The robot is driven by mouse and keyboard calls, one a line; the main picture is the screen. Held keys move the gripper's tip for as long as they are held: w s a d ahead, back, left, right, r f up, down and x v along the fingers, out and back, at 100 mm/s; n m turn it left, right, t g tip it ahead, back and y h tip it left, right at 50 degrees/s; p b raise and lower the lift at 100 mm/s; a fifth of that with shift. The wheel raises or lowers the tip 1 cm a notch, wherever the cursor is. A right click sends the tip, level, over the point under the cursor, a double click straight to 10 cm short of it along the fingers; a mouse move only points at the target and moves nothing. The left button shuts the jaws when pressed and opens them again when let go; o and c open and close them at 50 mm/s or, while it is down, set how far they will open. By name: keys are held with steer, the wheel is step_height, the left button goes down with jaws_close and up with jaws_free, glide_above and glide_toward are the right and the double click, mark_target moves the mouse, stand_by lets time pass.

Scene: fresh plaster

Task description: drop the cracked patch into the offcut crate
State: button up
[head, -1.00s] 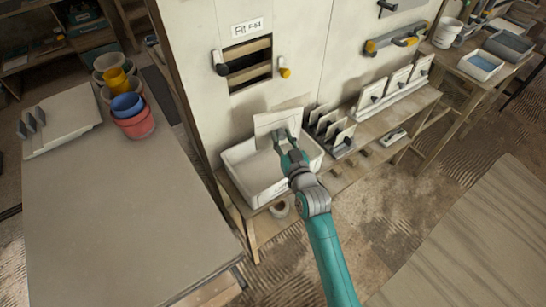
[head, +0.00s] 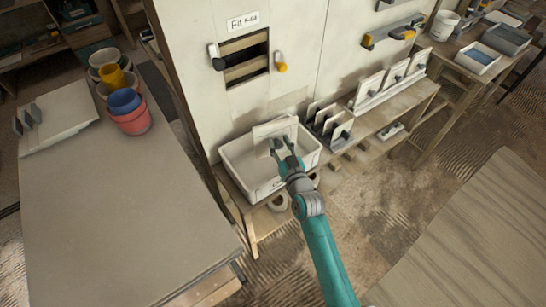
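A pale square patch (head: 268,131) stands upright, slightly tilted, at the back of the white offcut crate (head: 243,190). Its lower part is within the crate's outline and its top rises above the back rim. A dark knob shows on its face, and no crack can be made out at this size. My gripper (head: 283,144) is over the crate, right in front of the patch, with its fingers around or beside the knob. The fingers look somewhat apart, but whether they grip the knob is too small to tell.
Several similar patches (head: 333,122) stand in a rack right of the crate, with more on a white ledge (head: 392,88). A wall opening (head: 245,62) is above. A grey table (head: 120,220) with buckets (head: 131,113) is at left.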

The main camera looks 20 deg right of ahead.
steer(key=shift+o, duration=0.9)
steer(key=shift+s, duration=0.15)
steer(key=s, duration=1.1)
steer(key=shift+s+d, duration=0.2)
steer(key=shift+s, duration=0.15)
steer(key=shift+s, duration=0.1)
steer(key=s+f+g, duration=0.2)
steer(key=s, duration=1.9)
steer(key=s+r, duration=0.3)
steer(key=s, duration=0.5)
steer(key=s+r+g, duration=0.1)
steer(key=s+r, duration=0.3)
steer(key=s, duration=0.4)
steer(key=shift+s+a+r+h, duration=0.3)
